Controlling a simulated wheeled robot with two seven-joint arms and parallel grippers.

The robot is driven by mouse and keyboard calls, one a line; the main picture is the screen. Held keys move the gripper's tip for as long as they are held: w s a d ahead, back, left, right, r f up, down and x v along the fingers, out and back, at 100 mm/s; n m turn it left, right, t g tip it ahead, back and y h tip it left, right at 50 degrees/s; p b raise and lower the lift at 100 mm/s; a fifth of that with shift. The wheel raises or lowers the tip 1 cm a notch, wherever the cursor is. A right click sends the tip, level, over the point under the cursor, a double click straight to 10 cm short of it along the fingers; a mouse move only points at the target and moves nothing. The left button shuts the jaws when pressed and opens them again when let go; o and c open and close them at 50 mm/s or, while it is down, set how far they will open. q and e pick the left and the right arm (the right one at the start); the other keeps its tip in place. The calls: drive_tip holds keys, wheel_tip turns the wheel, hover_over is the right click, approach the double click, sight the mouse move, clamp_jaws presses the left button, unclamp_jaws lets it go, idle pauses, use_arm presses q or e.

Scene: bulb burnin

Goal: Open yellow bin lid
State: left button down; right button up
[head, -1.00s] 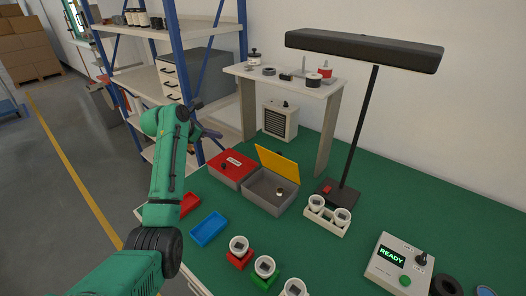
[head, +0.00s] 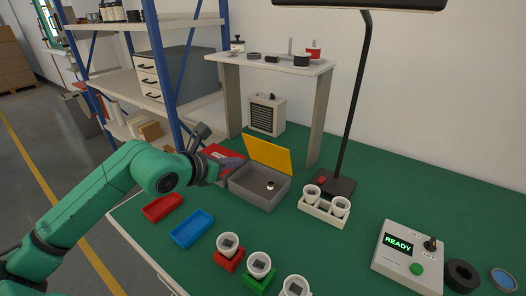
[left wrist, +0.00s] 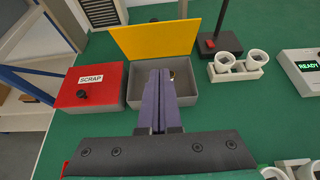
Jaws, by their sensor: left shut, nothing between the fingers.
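The yellow bin lid (head: 267,153) stands raised, tilted back on the rear edge of the grey bin (head: 262,196). The lid also shows upright in the left wrist view (left wrist: 154,39). A small dark-and-light object (head: 270,185) lies inside the grey bin. My left gripper (head: 240,160) is shut and empty, beside the grey bin's left side and above the red bin in the head view. In the left wrist view its purple fingers (left wrist: 160,75) are together, in front of the grey bin's opening. My right gripper is not in view.
The red bin marked SCRAP (left wrist: 91,87) stands shut left of the grey bin. Red (head: 162,207) and blue (head: 191,230) trays, bulb holders and a white double holder (head: 324,212) stand nearby. The lamp post (head: 354,110) and shelf (head: 315,69) rise behind. Green table at right is partly clear.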

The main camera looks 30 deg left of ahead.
use_arm(q)
approach(266, 148)
wheel_tip(266, 148, down, 3)
drive_tip(key=s, duration=0.1)
drive_tip(key=w+p, duration=0.2)
drive_tip(key=w, duration=0.1)
drive_tip(key=w+p, duration=0.1)
drive_tip(key=w, duration=0.1)
drive_tip(key=shift+d+r, duration=0.25)
drive_tip(key=shift+d, duration=0.1)
drive_tip(key=shift+w+p, duration=0.4)
drive_tip(key=shift+w, duration=0.05)
drive_tip(key=shift+w+d+f, duration=0.1)
drive_tip(key=shift+w+d, duration=0.05)
